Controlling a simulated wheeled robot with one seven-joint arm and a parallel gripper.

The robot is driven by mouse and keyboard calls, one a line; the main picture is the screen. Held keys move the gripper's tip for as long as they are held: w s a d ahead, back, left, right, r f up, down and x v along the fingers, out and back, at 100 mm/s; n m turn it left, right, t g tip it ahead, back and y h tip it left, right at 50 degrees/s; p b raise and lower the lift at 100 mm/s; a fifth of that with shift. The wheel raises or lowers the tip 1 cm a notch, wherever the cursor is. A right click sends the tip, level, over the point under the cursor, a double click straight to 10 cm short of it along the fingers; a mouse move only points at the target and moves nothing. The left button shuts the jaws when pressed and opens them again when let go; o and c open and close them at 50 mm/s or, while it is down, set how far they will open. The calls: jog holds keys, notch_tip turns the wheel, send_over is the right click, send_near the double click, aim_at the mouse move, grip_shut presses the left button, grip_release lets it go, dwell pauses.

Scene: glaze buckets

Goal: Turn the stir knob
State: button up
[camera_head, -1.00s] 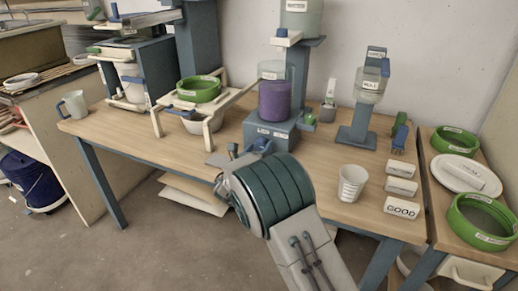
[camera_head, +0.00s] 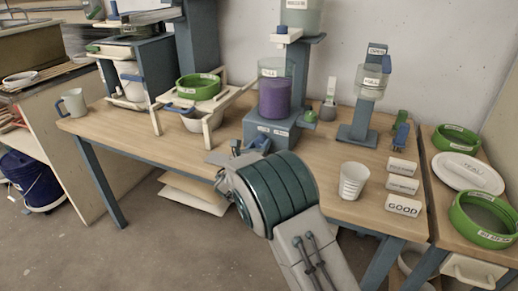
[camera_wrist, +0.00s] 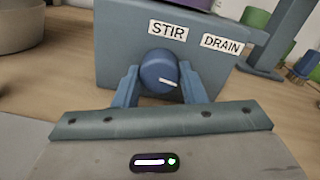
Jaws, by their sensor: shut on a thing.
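The stir knob (camera_wrist: 159,72) is a round blue knob with a white pointer line, on the front of the blue-grey mixing stand (camera_wrist: 125,60), below the STIR label (camera_wrist: 168,32). In the wrist view its pointer aims right and slightly down. My gripper (camera_wrist: 160,84) has one finger on each side of the knob and is shut on it. In the head view my arm hides the knob and most of my gripper. A purple-filled vessel (camera_head: 274,98) sits on the stand (camera_head: 262,128).
A DRAIN label (camera_wrist: 226,43) is right of STIR. A white measuring cup (camera_head: 353,181) and label blocks, one reading GOOD (camera_head: 403,206), stand to the right on the table. A hopper stand (camera_head: 358,125) is behind them. The table front at left is clear.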

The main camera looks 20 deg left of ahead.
jog(key=m+b, duration=0.2)
jog(key=b, duration=0.1)
jog(key=m+b, duration=0.2)
jog(key=b, duration=0.1)
jog(key=shift+f+m+b, duration=0.35)
jog(key=shift+m+b, duration=0.05)
jog(key=m+b, duration=0.2)
jog(key=b, duration=0.1)
jog(key=shift+r+m, duration=0.15)
jog(key=shift+m, duration=0.25)
jog(key=shift+b, duration=0.45)
jog(key=shift+r+m, duration=0.15)
jog(key=shift+m, duration=0.15)
jog(key=o, duration=1)
jog(key=s, duration=0.4)
jog(key=s+p, duration=0.1)
jog(key=s, duration=0.4)
jog(key=s+a, duration=0.1)
jog(key=s, duration=0.4)
